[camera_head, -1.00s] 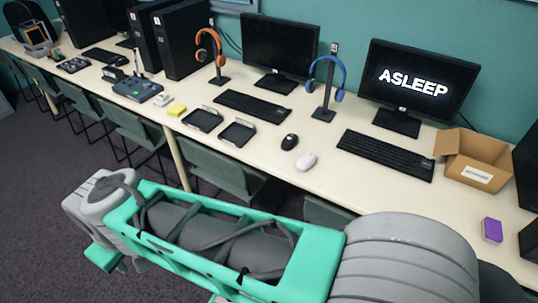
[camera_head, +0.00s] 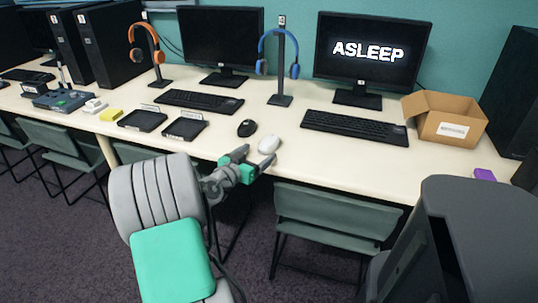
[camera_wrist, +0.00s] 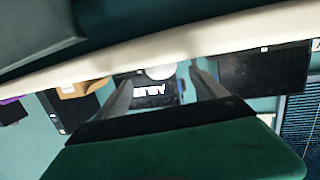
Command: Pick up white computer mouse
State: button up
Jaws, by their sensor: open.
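The white computer mouse (camera_head: 269,144) lies on the cream table near its front edge, just right of the black mouse (camera_head: 246,128). My gripper (camera_head: 256,158) is open and empty, at the table's front edge just short of the white mouse. In the wrist view, which looks upside down, the white mouse (camera_wrist: 160,72) shows partly, between and beyond the two spread fingers (camera_wrist: 160,80). I cannot tell whether either finger touches it.
A black keyboard (camera_head: 355,127) lies to the right of the mouse, and two black trays (camera_head: 184,129) lie to the left. A blue headphone stand (camera_head: 280,75) rises behind. An open cardboard box (camera_head: 446,120) is farther right. A green chair (camera_head: 335,217) stands below the table edge.

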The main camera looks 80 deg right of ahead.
aim_at(262, 149)
jog(key=x, duration=0.6)
jog(key=shift+w+d+b, duration=0.1)
jog(key=shift+d+b, duration=0.15)
jog(key=shift+b, duration=0.15)
jog(key=shift+c, duration=0.3)
jog(key=c, duration=1.4)
jog(key=shift+c, duration=0.2)
